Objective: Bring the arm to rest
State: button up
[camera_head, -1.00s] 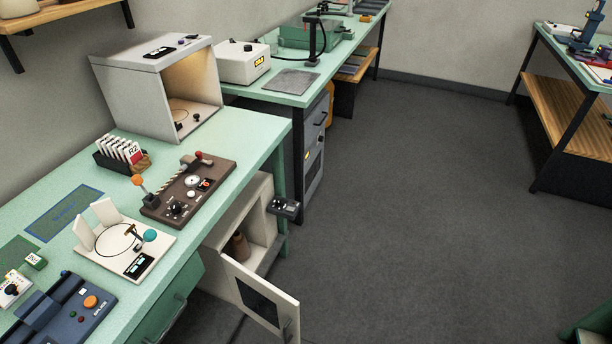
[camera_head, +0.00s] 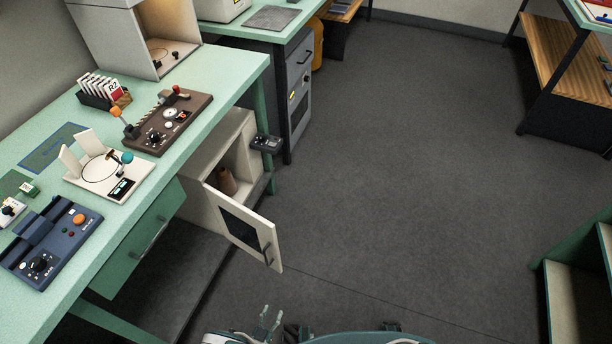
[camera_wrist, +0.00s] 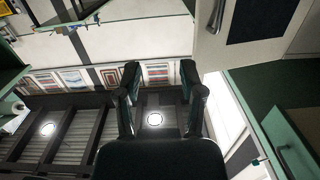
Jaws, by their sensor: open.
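My gripper (camera_wrist: 160,88) shows in the wrist view with two dark fingers spread apart and nothing between them. A wall with framed striped samples lies beyond the fingers. In the head view, parts of my own arm and body show along the bottom edge, low in front of the open cabinet door (camera_head: 245,228). Whether the pale prongs there are my fingertips, I cannot tell. Most of the arm is out of view.
The cabinet door stands open into the aisle; a pale door with a dark pane also shows in the wrist view (camera_wrist: 262,18). The green bench (camera_head: 225,75) runs along the left. Bare floor (camera_head: 400,190) lies at centre. Green shelving (camera_head: 575,290) stands at lower right.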

jog(key=w+a+r+m+g+y, duration=0.1)
jog(key=w+a+r+g+y, duration=0.4)
jog(key=w+a+r, duration=1.25)
jog(key=w+d+r+n+g+y, duration=0.1)
jog(key=w+d+r, duration=0.15)
jog(key=r, duration=0.55)
jog(key=w+d+r+y, duration=0.2)
jog(key=w+r, duration=0.2)
jog(key=r, duration=0.5)
jog(key=w+d+r+n+g+y, duration=0.1)
jog(key=w+d+r, duration=0.15)
jog(key=r, duration=0.55)
jog(key=s+d+r+n+g+y, duration=0.1)
jog(key=s+d+r, duration=0.2)
jog(key=d+r, duration=0.6)
jog(key=s+d+r+n, duration=0.2)
jog(key=s+d+r, duration=0.2)
jog(key=d+r, duration=0.5)
jog(key=s+d+r+g+h, duration=0.1)
jog(key=s+d+r+h, duration=0.1)
jog(key=s+d, duration=0.7)
jog(key=s+d+r+g+h, duration=0.1)
jog(key=s+d+h, duration=0.1)
jog(key=s+d, duration=0.7)
jog(key=s, duration=0.3)
jog(key=shift+s+d+r+g, duration=0.2)
jog(key=shift+s+r+g, duration=0.1)
jog(key=shift+r, duration=0.1)
